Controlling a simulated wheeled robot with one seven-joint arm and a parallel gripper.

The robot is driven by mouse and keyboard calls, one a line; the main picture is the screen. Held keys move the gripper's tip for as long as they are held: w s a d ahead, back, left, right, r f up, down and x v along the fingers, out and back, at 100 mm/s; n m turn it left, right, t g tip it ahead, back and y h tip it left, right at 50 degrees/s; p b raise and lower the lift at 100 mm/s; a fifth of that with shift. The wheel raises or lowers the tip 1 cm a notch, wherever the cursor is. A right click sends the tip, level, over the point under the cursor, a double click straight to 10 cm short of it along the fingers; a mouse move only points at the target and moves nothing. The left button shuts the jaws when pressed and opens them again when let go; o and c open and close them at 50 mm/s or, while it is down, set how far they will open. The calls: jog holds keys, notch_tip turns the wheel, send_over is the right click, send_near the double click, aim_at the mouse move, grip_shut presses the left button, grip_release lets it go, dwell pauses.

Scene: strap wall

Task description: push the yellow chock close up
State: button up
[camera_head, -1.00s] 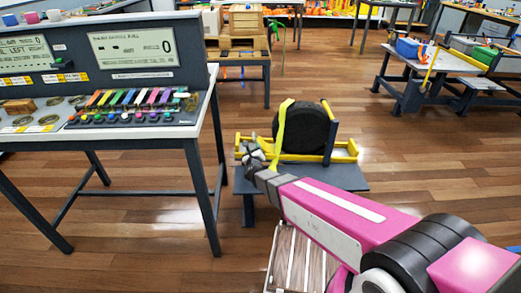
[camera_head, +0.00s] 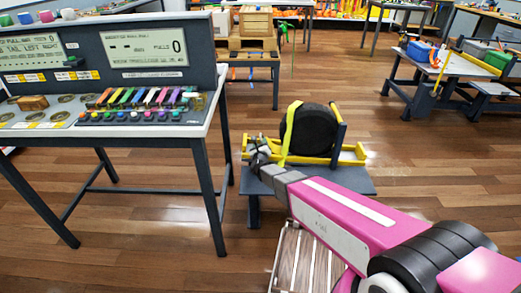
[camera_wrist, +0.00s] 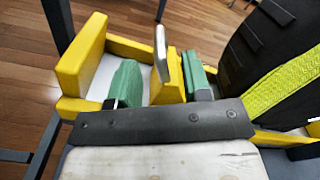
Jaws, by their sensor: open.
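The yellow chock (camera_wrist: 167,86) stands between my gripper's two green finger pads in the wrist view, with a grey metal piece at its top. My gripper (camera_wrist: 160,82) is open, with one pad on each side of the chock; I cannot tell whether either touches it. The black wheel (camera_wrist: 262,55) is to the right, beyond the right pad, with a yellow-green strap (camera_wrist: 285,88) over it. In the head view my gripper (camera_head: 258,150) is at the left end of the yellow frame, beside the wheel (camera_head: 314,130) and strap (camera_head: 290,133). The chock is not clear there.
The yellow frame's end block (camera_wrist: 82,55) stands left of my gripper. The frame rests on a dark low stand (camera_head: 350,181). A console table (camera_head: 150,131) with displays and coloured keys is close on the left. Open wooden floor (camera_head: 430,170) lies to the right.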

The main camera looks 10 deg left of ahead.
aim_at(261, 139)
jog(key=x, duration=0.6)
grip_shut()
